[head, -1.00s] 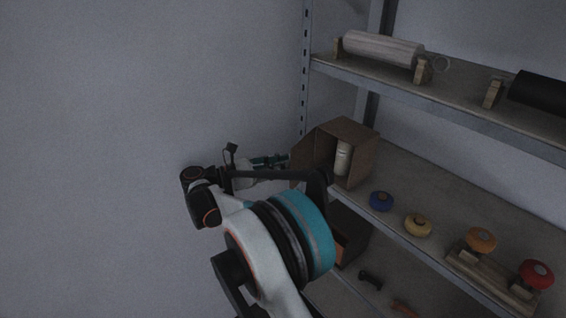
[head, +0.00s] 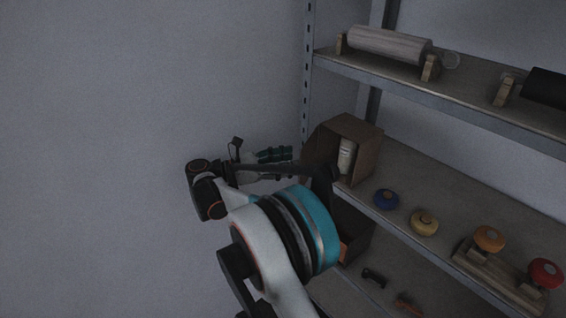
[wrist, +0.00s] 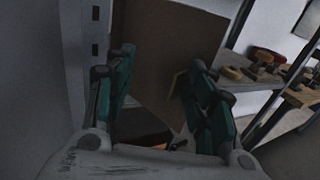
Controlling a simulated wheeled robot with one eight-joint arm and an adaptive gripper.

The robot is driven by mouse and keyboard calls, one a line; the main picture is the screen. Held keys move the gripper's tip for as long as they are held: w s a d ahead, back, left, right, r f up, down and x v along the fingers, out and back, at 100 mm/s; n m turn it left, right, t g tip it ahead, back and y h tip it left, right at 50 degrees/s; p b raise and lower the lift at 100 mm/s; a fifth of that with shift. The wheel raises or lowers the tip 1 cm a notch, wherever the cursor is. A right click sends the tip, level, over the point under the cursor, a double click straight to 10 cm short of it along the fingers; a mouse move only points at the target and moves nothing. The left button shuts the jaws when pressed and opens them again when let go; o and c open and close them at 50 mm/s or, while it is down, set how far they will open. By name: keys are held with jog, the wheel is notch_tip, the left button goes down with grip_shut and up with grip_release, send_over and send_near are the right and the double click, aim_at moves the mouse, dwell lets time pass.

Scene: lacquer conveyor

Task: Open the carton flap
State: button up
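The brown carton (head: 368,160) stands at the left end of the middle shelf, with its opening toward me. A pale cylinder (head: 346,156) stands upright inside it. A brown flap (head: 313,153) shows at the left side of the opening, partly behind my arm. My gripper (head: 290,153) is just left of the carton. In the wrist view my gripper (wrist: 160,72) has its two green fingers wide apart, with nothing held between them. A brown cardboard panel (wrist: 165,40) fills the view beyond the fingers. I cannot tell whether the right finger touches the cardboard.
Blue (head: 386,199), yellow (head: 424,222), orange (head: 489,238) and red (head: 545,272) round pieces stand right of the carton. A pale roller (head: 390,45) is on the upper shelf. A metal upright (head: 307,70) rises behind the carton. The room left of the shelves is clear.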

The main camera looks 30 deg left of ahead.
jog(key=shift+w+r, duration=0.2)
jog(key=shift+w, duration=0.1)
jog(key=r, duration=0.9)
jog(key=shift+s+r, duration=0.2)
jog(key=shift+r, duration=0.1)
jog(key=shift+c, duration=0.9)
jog(key=shift+c, duration=0.3)
